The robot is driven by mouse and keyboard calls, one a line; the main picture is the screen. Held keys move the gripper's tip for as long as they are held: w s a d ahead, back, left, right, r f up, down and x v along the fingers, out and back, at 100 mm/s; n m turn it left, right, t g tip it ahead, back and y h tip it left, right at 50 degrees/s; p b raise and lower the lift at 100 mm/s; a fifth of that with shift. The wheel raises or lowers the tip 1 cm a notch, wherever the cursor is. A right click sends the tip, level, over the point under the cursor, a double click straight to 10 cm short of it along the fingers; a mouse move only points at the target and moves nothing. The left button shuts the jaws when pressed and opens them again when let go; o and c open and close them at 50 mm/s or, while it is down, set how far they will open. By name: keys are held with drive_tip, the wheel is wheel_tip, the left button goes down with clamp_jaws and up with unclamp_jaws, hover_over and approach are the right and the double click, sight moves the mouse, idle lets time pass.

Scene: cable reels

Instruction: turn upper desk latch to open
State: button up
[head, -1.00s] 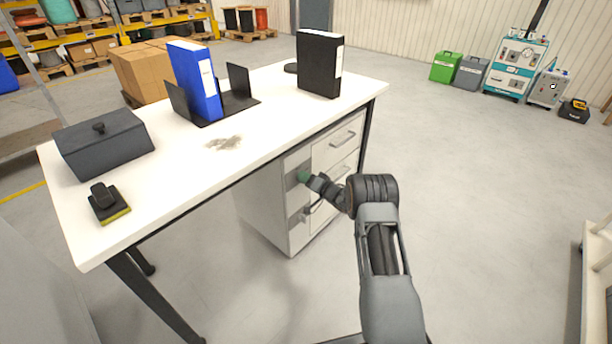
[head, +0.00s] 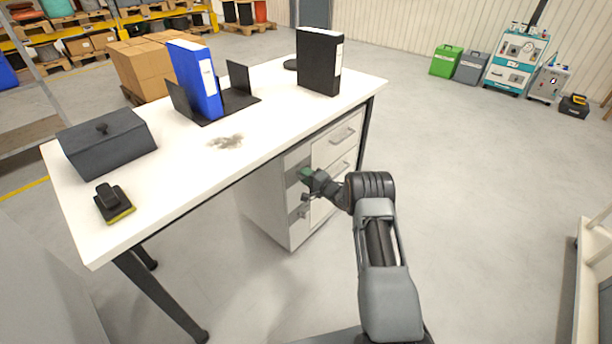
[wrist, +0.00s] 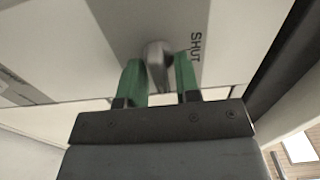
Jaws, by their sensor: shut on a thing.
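The upper desk latch (wrist: 156,52) is a small grey metal handle on a grey strip of the white drawer cabinet (head: 270,205) under the desk. In the wrist view it stands between the green fingers of my gripper (wrist: 158,68), which is shut on it. The word SHUT (wrist: 196,47) is printed just right of the latch. In the head view my gripper (head: 306,174) is at the upper part of the cabinet front and hides the latch. A lower latch (head: 302,211) shows below it on the same cabinet.
The white desk top (head: 265,140) overhangs the cabinet just above my gripper. Drawers with bar handles (head: 343,136) are right of the latches. A dark desk leg (head: 366,125) stands beyond them.

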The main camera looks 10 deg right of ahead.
drive_tip(key=shift+d+r, duration=0.1)
drive_tip(key=shift+d, duration=0.05)
idle(0.4)
drive_tip(key=o, duration=0.6)
drive_tip(key=shift+w, duration=0.1)
drive_tip(key=shift+c, duration=0.2)
drive_tip(key=p+v, duration=0.3)
drive_tip(key=v, duration=1)
drive_tip(key=shift+s+d, duration=0.25)
drive_tip(key=shift+s, duration=0.1)
